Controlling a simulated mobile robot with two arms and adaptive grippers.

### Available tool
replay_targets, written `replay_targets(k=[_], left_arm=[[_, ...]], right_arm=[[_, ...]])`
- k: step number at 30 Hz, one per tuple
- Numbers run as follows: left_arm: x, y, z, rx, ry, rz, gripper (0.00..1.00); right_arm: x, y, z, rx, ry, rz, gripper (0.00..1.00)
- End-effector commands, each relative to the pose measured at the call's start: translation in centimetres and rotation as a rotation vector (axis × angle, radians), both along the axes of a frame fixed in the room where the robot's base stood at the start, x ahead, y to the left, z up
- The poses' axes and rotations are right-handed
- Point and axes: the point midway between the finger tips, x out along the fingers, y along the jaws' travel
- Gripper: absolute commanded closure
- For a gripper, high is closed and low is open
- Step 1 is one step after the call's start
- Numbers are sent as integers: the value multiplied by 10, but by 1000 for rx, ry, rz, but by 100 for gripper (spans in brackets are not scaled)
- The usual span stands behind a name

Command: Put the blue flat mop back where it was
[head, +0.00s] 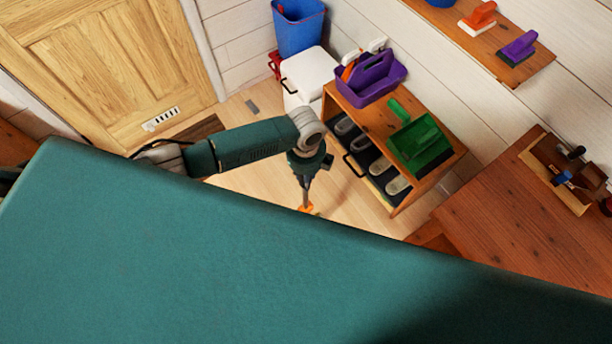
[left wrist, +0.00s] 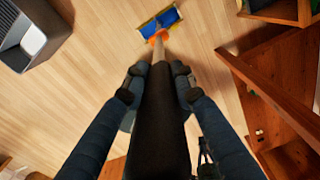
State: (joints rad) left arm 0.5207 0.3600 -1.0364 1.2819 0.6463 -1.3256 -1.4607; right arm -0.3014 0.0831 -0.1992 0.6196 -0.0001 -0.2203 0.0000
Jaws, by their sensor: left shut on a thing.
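The blue flat mop (left wrist: 161,20) shows in the left wrist view, with its blue and yellowish head low near the wooden floor and an orange joint above it. Its dark handle runs up between the fingers of my left gripper (left wrist: 158,84), which is shut on it. In the head view my left gripper (head: 306,170) hangs over the floor left of the shoe bench, pointing down. I cannot tell if the head touches the floor. My right gripper is not in view.
A wooden shoe bench (head: 345,104) carries a purple caddy (head: 371,82) and a green dustpan (head: 420,145). A white bin (head: 309,76) and blue bucket (head: 299,28) stand behind. A wooden table (head: 510,222) is at right. A grey bin (left wrist: 30,38) stands left in the wrist view.

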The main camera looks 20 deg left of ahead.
Motion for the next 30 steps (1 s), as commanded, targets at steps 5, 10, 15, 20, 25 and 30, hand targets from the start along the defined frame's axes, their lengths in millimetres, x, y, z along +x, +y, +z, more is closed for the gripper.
replay_targets(k=[5, 10, 15, 20, 25, 30], left_arm=[[2, -1, -4, -2, -6, -1, 100], [2, -1, -4, -1, -5, -1, 100], [2, -1, -10, -1, -5, -1, 100], [2, -1, -15, -2, -5, -1, 100], [0, 0, -19, 0, -2, -1, 100], [-1, 1, -20, 2, 1, -1, 55]], right_arm=[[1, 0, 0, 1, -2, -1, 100], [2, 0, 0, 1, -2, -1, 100], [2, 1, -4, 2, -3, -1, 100], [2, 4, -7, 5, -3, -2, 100], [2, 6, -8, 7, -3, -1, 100], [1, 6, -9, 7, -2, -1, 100]])
